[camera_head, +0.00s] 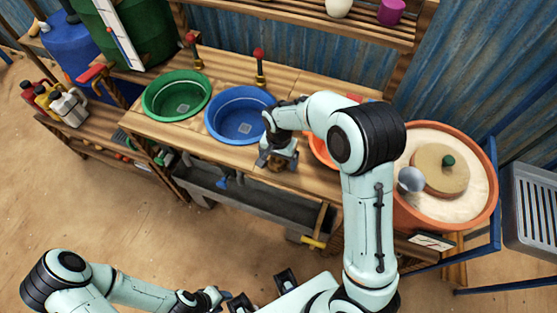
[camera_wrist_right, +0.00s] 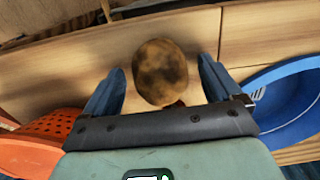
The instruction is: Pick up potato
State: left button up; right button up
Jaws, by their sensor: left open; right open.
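The potato (camera_wrist_right: 160,72) is brown with dark patches. In the right wrist view it lies on the wooden bench top, between the two spread fingers of my right gripper (camera_wrist_right: 160,85). Gaps show on both sides of it, so neither finger visibly touches it. In the head view my right gripper (camera_head: 277,160) is low at the bench's front edge, just in front of the blue basin, and mostly hides the potato. My left gripper (camera_head: 222,296) is open and low at the bottom of the head view, far from the bench.
The blue basin (camera_head: 238,117) and green basin (camera_head: 177,96) are set in the bench. An orange perforated basin (camera_wrist_right: 45,145) is on the other side of the potato. A large orange tub (camera_head: 480,208) stands at the right. A grey trough (camera_head: 250,200) hangs below the front edge.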

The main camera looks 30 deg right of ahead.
jog(key=c, duration=1.2)
jog(key=shift+r, duration=0.15)
pick_arm(q)
jog(key=w+r+p, duration=0.1)
jog(key=r+p, duration=0.1)
jog(key=shift+w+r, duration=0.35)
jog(key=shift+r, duration=0.05)
pick_arm(e)
notch_tip(320, 180, up, 20)
jog(key=shift+f, duration=0.1)
